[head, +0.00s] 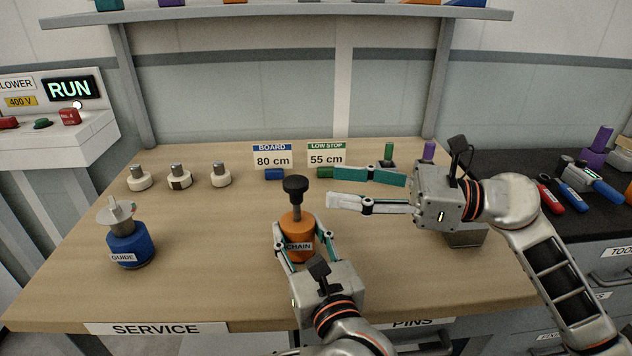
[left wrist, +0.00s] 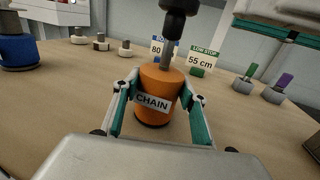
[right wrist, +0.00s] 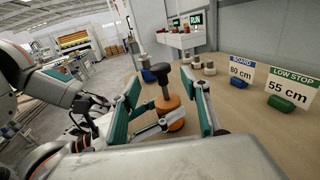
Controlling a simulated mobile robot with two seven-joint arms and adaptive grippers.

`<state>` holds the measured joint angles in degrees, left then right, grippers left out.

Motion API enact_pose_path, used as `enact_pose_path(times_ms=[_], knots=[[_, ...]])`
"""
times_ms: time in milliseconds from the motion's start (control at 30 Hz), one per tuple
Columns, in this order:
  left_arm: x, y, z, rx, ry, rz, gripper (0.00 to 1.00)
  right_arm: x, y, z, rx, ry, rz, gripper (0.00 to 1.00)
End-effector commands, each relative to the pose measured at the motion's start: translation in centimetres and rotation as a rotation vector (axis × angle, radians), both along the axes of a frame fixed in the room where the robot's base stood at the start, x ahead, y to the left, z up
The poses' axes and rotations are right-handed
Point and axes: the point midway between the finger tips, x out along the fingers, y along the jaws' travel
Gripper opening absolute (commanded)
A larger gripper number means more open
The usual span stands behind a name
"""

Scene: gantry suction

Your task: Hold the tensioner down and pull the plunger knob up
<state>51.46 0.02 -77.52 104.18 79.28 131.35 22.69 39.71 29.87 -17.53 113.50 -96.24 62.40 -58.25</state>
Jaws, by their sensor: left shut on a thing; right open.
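The tensioner is an orange cylinder labelled CHAIN (head: 299,246) standing upright on the workbench. A dark rod with a black plunger knob (head: 295,184) rises from its top. My left gripper (head: 302,235) is shut on the orange body, one finger on each side, as the left wrist view (left wrist: 158,100) also shows. My right gripper (head: 330,187) is open and empty, to the right of the knob at about its height in the head view. In the right wrist view the knob (right wrist: 160,71) appears between its spread fingers, beyond them or level with them; I cannot tell the exact gap.
A blue GUIDE unit (head: 130,246) stands at the left. Several small white knobs (head: 179,178) line the back left. BOARD 80 cm (head: 273,158) and LOW STOP 55 cm (head: 326,156) signs stand behind the tensioner. Green and purple pins (head: 389,152) are behind my right gripper.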

Motion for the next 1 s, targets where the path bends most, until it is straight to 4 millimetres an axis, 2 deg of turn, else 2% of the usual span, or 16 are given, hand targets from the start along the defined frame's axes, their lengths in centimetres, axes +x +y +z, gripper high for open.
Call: enact_pose_path(times_ms=[100,200,567,600,667,1000], knots=[[0.0,0.0,-0.1,0.0,0.002,0.0,0.0,-0.5,-1.8,-0.1,-0.002,0.001,-0.001,0.46],[0.0,0.0,-0.1,0.0,0.002,0.0,0.0,-0.8,-2.7,0.0,-0.001,0.0,0.0,0.46],[0.0,0.0,-0.1,0.0,0.001,0.0,0.0,-1.0,-3.3,0.0,0.001,0.001,0.002,0.46],[0.0,0.0,-0.1,0.0,0.001,0.0,0.47,-1.0,-3.3,0.0,0.001,0.001,0.001,0.46],[0.0,0.0,-0.1,0.0,0.001,0.0,0.61,-1.0,-3.3,0.0,0.001,0.0,0.001,0.46],[-0.1,0.0,0.0,0.0,0.0,0.0,0.61,-0.9,-3.3,0.0,0.001,0.0,0.001,0.46]])
